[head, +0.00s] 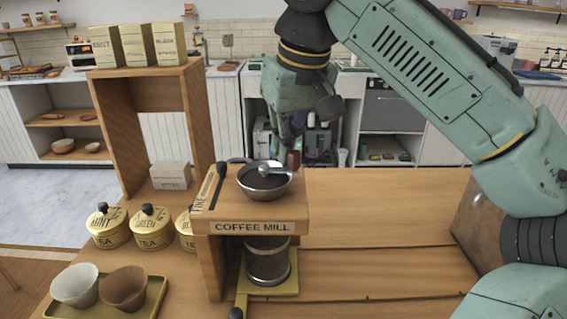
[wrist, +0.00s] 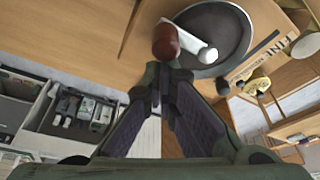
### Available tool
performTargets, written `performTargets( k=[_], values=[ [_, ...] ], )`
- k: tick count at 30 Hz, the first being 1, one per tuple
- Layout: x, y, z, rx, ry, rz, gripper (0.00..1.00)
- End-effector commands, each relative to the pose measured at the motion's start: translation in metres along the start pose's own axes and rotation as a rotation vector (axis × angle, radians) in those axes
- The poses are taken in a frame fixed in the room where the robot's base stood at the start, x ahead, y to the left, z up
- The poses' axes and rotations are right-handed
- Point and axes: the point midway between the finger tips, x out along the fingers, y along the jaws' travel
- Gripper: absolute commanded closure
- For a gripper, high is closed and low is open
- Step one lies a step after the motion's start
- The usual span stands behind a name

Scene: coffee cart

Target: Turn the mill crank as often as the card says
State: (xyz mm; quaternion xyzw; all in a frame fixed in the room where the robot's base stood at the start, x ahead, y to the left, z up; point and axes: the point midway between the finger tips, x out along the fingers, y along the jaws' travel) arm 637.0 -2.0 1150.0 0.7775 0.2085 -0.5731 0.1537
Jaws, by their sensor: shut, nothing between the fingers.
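The coffee mill (head: 252,228) is a wooden stand with a COFFEE MILL label and a dark bowl-shaped hopper (head: 264,184) on top. Its silver crank (head: 274,171) lies across the hopper and ends in a reddish-brown knob (head: 294,160), pointing to the far right. The knob (wrist: 166,38) and crank arm (wrist: 188,45) also show in the wrist view. My gripper (head: 291,139) is shut and empty, just behind and above the knob; in the wrist view its fingertips (wrist: 164,80) are close to the knob. I cannot tell whether they touch. I cannot make out a count card.
Tea tins (head: 110,227) stand left of the mill. A tray (head: 152,302) with two cups is at front left. A wooden shelf (head: 198,110) with tea boxes rises behind, a small pale box (head: 171,176) at its foot. The counter (head: 385,215) right of the mill is clear.

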Motion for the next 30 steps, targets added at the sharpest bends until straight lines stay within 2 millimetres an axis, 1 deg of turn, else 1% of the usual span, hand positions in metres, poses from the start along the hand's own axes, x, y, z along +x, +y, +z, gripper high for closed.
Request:
performTargets(
  k=[5,21,30],
  values=[
    [-0.002,0.000,-0.001,0.000,0.000,0.000,1.00],
    [-0.017,0.000,-0.005,0.001,0.000,0.000,1.00],
    [-0.017,0.000,-0.005,0.001,0.000,0.001,1.00]
  ],
)
